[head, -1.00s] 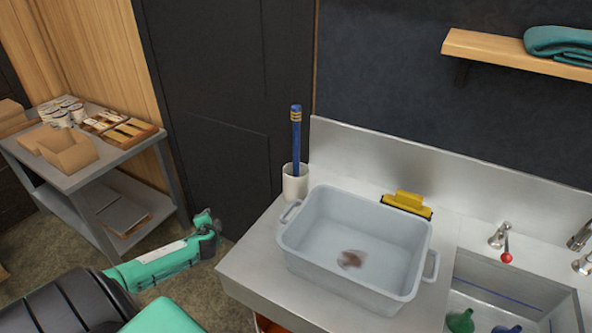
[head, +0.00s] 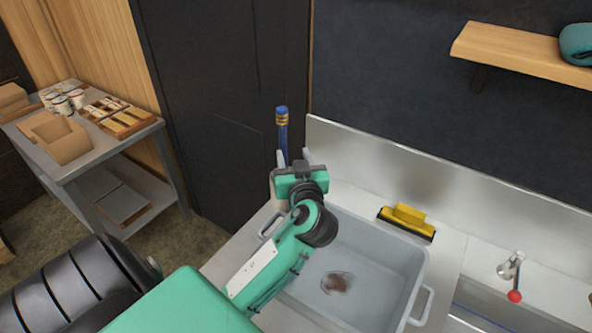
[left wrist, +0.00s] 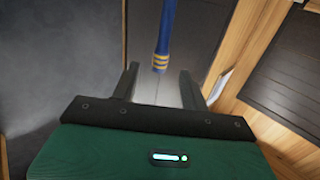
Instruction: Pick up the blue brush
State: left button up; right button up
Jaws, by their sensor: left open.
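The blue brush (head: 282,137) stands upright at the back left corner of the steel counter, its yellow-banded end up. My left gripper (head: 294,156) is open in front of its lower part and hides the white cup and the brush's lower end. In the left wrist view, the brush (left wrist: 166,38) lies ahead, its banded end in line with the gap between the two open fingers (left wrist: 158,76). I see no contact, and cannot tell whether the handle is between the fingers. My right gripper is out of view.
A grey basin (head: 400,290) with a brown stain lies under and right of my left arm. A yellow scraper (head: 408,219) sits behind it by the steel backsplash (head: 400,177). A sink with a red-knobbed tap (head: 514,295) is at right. A cart (head: 158,128) stands left.

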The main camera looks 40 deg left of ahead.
aim_at(283, 129)
pick_arm(q)
jog(key=p+x, duration=0.1)
jog(key=x, duration=0.3)
jog(key=p+x, duration=0.2)
jog(key=x, duration=0.1)
jog(key=shift+w+a+r, duration=0.15)
jog(key=shift+a+r, duration=0.1)
jog(key=shift+a, duration=0.15)
jog(key=shift+w+a+p, duration=0.25)
jog(key=shift+a+p, duration=0.05)
jog(key=shift+p, duration=0.15)
jog(key=shift+w+a+p, duration=0.15)
jog(key=shift+a+p, duration=0.1)
jog(key=shift+p, duration=0.1)
jog(key=p+x, duration=0.2)
jog(key=x, duration=0.1)
jog(key=shift+f, duration=0.15)
jog(key=shift+w+a+f+p, duration=0.25)
jog(key=shift+w+a+p, duration=0.1)
jog(key=shift+a, duration=0.2)
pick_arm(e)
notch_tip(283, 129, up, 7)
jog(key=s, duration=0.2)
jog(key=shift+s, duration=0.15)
pick_arm(q)
jog(key=shift+c, duration=0.3)
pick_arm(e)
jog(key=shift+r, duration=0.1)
